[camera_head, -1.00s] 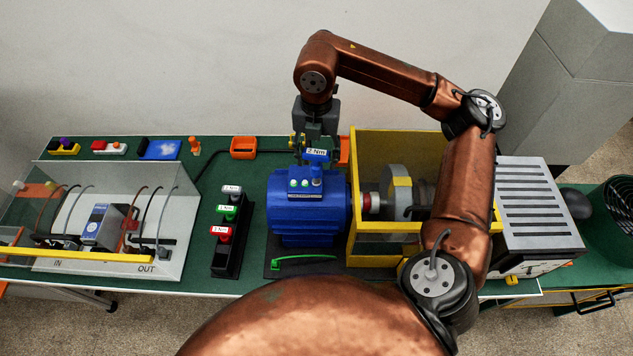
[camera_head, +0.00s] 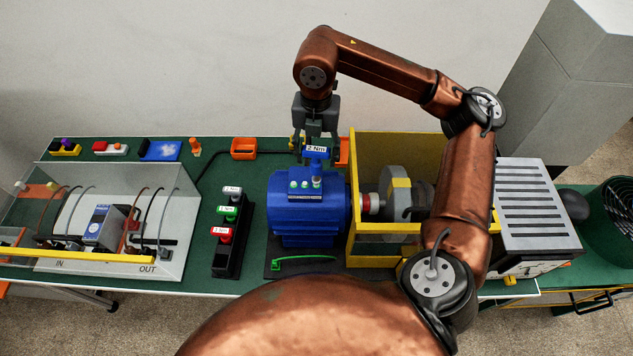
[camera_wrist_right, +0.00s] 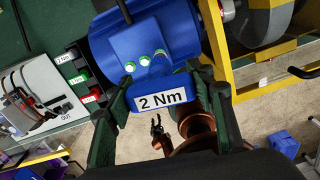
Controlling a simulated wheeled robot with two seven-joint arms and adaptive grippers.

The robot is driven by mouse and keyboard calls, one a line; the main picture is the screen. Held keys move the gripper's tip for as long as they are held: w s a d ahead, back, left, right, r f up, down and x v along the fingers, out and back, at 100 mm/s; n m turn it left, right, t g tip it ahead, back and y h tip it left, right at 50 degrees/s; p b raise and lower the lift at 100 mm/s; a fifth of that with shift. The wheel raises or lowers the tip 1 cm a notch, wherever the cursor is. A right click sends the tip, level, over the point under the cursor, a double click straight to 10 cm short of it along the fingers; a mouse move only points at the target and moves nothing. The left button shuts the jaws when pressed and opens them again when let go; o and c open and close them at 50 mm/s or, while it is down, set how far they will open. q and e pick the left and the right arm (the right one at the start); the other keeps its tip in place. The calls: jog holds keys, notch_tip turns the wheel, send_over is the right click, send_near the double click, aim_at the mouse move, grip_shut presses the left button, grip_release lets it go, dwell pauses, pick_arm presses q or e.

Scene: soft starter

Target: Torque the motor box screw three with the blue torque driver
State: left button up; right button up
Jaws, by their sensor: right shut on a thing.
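The blue motor (camera_head: 290,222) stands mid-bench with its terminal box (camera_head: 304,193) on top. Pale green-and-white screws show on the box in a row, also in the right wrist view (camera_wrist_right: 145,64). My right gripper (camera_head: 317,148) is above the box's far side, shut on the blue torque driver (camera_wrist_right: 160,97), labelled 2 Nm. The driver is roughly upright, its shaft (camera_head: 316,172) over the rightmost screw. I cannot tell whether its tip is seated. A small dark claw (camera_wrist_right: 158,127), probably my left gripper, shows far below in the wrist view; its jaw state is unclear.
A black rack (camera_head: 228,250) with white, green and red labelled drivers stands left of the motor. A yellow-framed guard (camera_head: 352,225) is close on the right. A clear-covered wiring panel (camera_head: 165,262) is further left. A green cable tie (camera_head: 303,258) lies in front.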

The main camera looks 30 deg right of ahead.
aim_at(316, 148)
jog(key=shift+r+p, duration=0.95)
jog(key=shift+r, duration=0.7)
